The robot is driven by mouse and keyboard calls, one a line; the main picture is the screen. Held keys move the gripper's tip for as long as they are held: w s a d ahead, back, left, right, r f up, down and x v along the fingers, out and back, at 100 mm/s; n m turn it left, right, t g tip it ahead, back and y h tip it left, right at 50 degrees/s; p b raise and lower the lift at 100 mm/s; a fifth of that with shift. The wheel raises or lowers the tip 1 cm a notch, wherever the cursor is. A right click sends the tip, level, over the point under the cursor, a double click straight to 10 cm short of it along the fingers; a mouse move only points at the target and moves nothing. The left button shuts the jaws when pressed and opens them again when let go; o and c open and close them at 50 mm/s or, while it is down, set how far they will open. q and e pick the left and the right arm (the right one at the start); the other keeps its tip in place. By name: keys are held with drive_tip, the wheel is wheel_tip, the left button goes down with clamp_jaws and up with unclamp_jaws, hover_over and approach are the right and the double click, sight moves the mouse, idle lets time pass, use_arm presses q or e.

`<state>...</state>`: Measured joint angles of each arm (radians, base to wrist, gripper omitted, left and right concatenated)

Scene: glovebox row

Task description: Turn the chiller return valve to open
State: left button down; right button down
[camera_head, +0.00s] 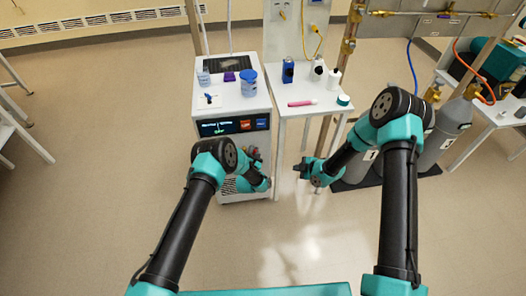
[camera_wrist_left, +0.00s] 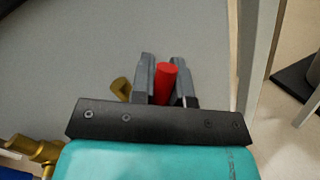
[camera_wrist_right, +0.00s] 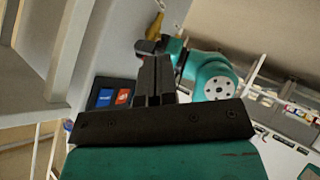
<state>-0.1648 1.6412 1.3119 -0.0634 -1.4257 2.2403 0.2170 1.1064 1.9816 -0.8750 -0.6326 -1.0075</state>
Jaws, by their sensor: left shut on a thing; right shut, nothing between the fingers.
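The chiller (camera_head: 232,143) is a white cabinet with a dark display panel, at centre left in the head view. In the left wrist view my left gripper (camera_wrist_left: 164,72) is shut on a red handle (camera_wrist_left: 166,80), with one finger on each side of it. A brass piece (camera_wrist_left: 120,88) shows just left of the fingers, against the grey panel. In the head view the left gripper is low at the cabinet's front, and my arm mostly hides the handle. My right gripper (camera_wrist_right: 155,75) is shut and empty. In the head view it is right of the left gripper.
Another brass fitting (camera_wrist_left: 35,150) is at the lower left in the left wrist view. A white side table (camera_head: 312,112) with bottles and a pink item stands right of the chiller. Grey gas cylinders (camera_head: 440,135) stand further right. The front floor is clear.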

drive_tip(key=w+a+r+n+g+y, duration=0.1)
drive_tip(key=w+n, duration=0.4)
drive_tip(key=n, duration=1.2)
drive_tip(key=w+a+r+n+g+y, duration=0.1)
drive_tip(key=w+n+g+y, duration=0.3)
drive_tip(key=n, duration=1.3)
drive_tip(key=shift+w+n+g, duration=0.4)
drive_tip(key=shift+w+g, duration=0.2)
drive_tip(key=shift+w, duration=0.25)
drive_tip(key=a+r+x, duration=0.1)
drive_tip(key=r+x, duration=0.1)
drive_tip(key=x, duration=1)
drive_tip(key=shift+w+a+r, duration=0.25)
drive_tip(key=shift+a, duration=0.25)
drive_tip(key=shift+r, duration=0.1)
